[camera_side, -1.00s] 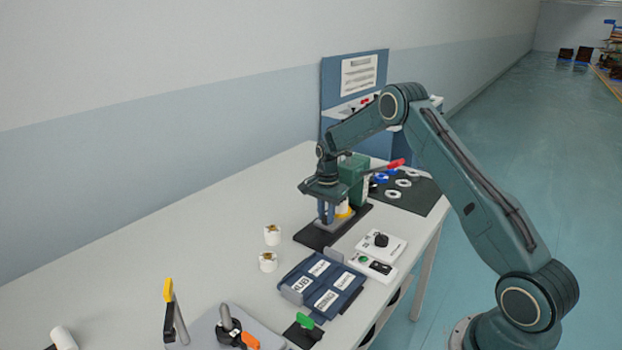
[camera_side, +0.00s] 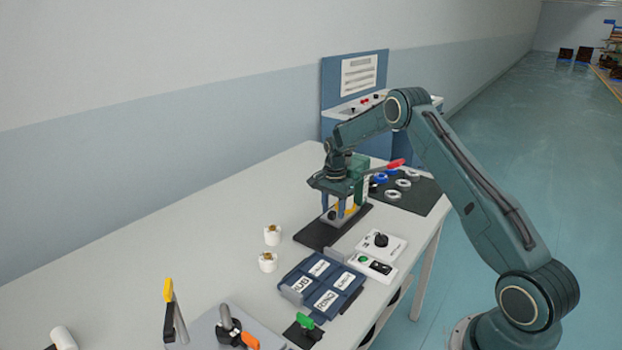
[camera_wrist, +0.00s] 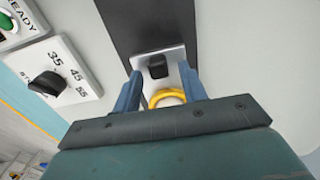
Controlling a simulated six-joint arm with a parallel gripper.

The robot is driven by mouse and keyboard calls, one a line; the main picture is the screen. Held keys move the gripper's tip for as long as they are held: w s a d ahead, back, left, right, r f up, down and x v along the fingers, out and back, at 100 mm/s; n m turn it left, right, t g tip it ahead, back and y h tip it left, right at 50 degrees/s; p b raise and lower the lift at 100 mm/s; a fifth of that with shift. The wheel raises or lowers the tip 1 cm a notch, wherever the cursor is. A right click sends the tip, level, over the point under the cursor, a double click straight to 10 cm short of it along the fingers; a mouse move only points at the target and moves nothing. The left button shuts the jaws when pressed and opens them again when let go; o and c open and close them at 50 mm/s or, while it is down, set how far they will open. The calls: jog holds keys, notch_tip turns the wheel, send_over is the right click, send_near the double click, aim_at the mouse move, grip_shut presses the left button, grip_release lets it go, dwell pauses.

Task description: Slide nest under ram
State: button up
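The nest (camera_wrist: 140,66) is a silver plate with a black knob (camera_wrist: 157,67), on a dark base (camera_side: 318,233) below the green press (camera_side: 358,170). A yellow ring (camera_wrist: 166,97) around a pale part shows behind the knob in the wrist view. My gripper (camera_wrist: 160,72) reaches down over the nest, its two blue fingers apart, one on each side, with clear gaps beside the knob. Whether the fingers touch the plate's edges cannot be told. In the side view my gripper (camera_side: 340,209) is close beside the press. The ram is hidden behind my gripper.
A red press handle (camera_side: 396,164) sticks out right. A dial box (camera_side: 381,244), a switch box (camera_side: 371,265) and a blue labelled tray (camera_side: 321,286) stand in front. Two white parts (camera_side: 272,235) stand left. A dark mat (camera_side: 425,196) holds rings.

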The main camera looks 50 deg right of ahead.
jog(key=shift+a+r, duration=0.1)
notch_tip(320, 180, up, 14)
jog(key=shift+f, duration=0.2)
dwell(0.7)
dwell(0.3)
jog(key=s+a+r+n+t, duration=0.3)
jog(key=s+a+r+n, duration=0.6)
jog(key=s+a+r, duration=0.65)
jog(key=s+a+f+n+t, duration=0.1)
jog(key=s+a+n, duration=0.3)
jog(key=s, duration=0.5)
jog(key=s+a+f+n+t, duration=0.1)
jog(key=s+a+n, duration=0.4)
jog(key=s+a, duration=0.2)
jog(key=s, duration=0.2)
jog(key=shift+s+t, duration=0.3)
jog(key=shift+s, duration=0.05)
